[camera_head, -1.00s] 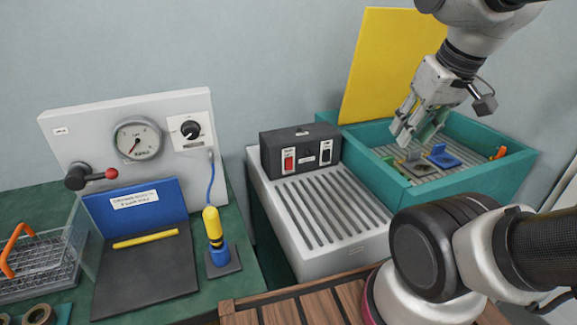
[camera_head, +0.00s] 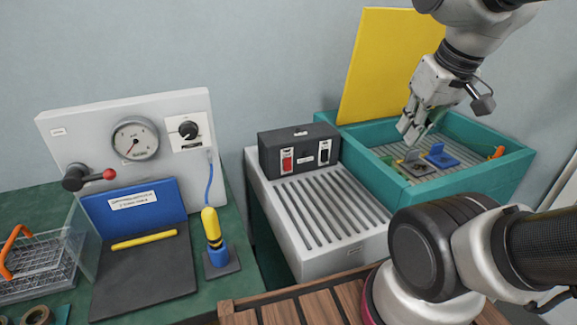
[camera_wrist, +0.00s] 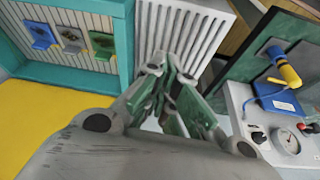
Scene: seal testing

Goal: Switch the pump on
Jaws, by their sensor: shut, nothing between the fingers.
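A black switch box (camera_head: 300,150) stands at the back of the white slatted unit. It carries a red rocker switch (camera_head: 287,160) on the left and a black rocker switch (camera_head: 324,153) on the right. The small labels are too small to read, so I cannot tell which switch is the pump's. My gripper (camera_head: 404,132) is shut and empty. It hangs above the teal tray, to the right of the switch box and apart from it. In the wrist view its fingertips (camera_wrist: 160,66) are together over the slatted unit; the switch box is not visible there.
The teal tray (camera_head: 486,190) holds blue, grey and green fixtures and an orange item. A yellow panel (camera_head: 385,65) stands behind it. Left is a gauge panel (camera_head: 75,130) with a red-tipped lever and black knob. A yellow-and-blue tool (camera_head: 212,230) stands upright before it.

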